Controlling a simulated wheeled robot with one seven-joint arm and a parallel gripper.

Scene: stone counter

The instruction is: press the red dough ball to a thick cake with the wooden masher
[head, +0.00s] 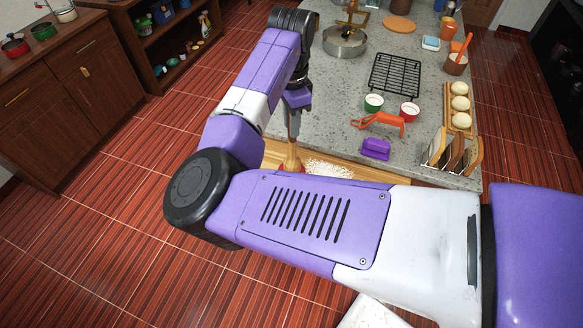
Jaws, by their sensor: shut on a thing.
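My gripper (296,104) points down over the near left part of the counter and is shut on the wooden masher (293,150). The masher stands about upright, its wider foot low over the wooden board (366,173). A little red, likely the red dough ball, shows at the foot of the masher just above my arm. Most of the dough is hidden by the masher and my arm, so I cannot tell its shape or how firmly the masher touches it. White flour (328,169) lies on the board to the right of the masher.
On the stone counter (330,113) stand a purple block (376,149), an orange-handled tool (381,122), two small cups (409,112), a black rack (396,75), a toast rack (452,154), and a tray of pale balls (460,104). A metal pan (345,41) stands farther back.

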